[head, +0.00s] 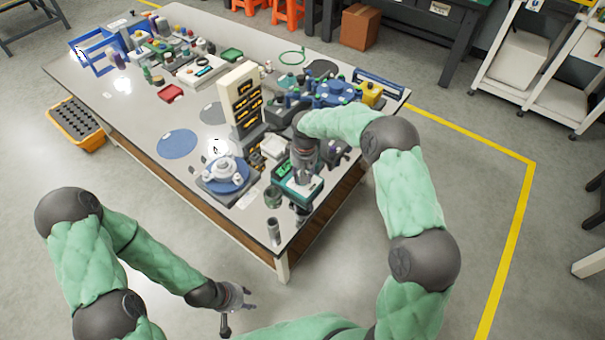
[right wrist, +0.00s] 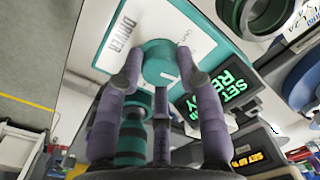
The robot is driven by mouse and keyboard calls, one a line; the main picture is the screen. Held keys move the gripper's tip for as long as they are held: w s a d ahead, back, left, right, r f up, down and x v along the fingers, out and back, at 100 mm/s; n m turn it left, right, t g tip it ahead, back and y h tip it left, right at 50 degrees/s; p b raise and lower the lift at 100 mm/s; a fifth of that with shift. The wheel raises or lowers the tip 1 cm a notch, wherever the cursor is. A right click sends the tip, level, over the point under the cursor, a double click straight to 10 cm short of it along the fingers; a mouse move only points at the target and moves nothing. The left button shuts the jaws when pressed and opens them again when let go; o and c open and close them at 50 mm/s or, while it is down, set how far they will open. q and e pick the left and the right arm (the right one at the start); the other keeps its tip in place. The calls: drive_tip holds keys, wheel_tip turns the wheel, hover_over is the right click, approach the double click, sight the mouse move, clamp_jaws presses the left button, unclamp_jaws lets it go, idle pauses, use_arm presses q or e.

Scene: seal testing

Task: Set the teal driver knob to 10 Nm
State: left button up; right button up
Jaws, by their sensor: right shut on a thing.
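The teal driver knob (right wrist: 158,62) sits on a white panel (right wrist: 118,38) with a teal border, marked DRIVER, in the right wrist view. My right gripper (right wrist: 160,72) is shut on the knob, with a purple-grey finger on each side of it. A green display (right wrist: 235,92) beside the knob shows SET and a second line that I cannot read surely. In the head view the teal-edged driver unit (head: 297,191) stands at the table's near right corner, under my right gripper (head: 305,174). My left gripper (head: 238,304) hangs empty off the table's near side, its fingers apart.
A second unit with an amber display (right wrist: 248,160) is beside the driver unit. A round blue fixture (head: 226,178) and a tall rack (head: 240,98) stand to the left. A dark grey cylinder (head: 273,230) stands near the table corner. Table space around the blue disc (head: 177,144) is clear.

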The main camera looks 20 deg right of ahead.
drive_tip(key=shift+s+f+m, duration=0.15)
drive_tip(key=shift+s+m, duration=0.05)
drive_tip(key=shift+m, duration=0.9)
drive_tip(key=o, duration=1.2)
drive_tip(key=shift+c, duration=0.2)
drive_tip(key=shift+w+r, duration=0.1)
drive_tip(key=shift+r, duration=0.15)
wheel_tip(320, 180, up, 12)
drive_tip(key=shift+d+f, duration=0.2)
drive_tip(key=shift+d, duration=0.1)
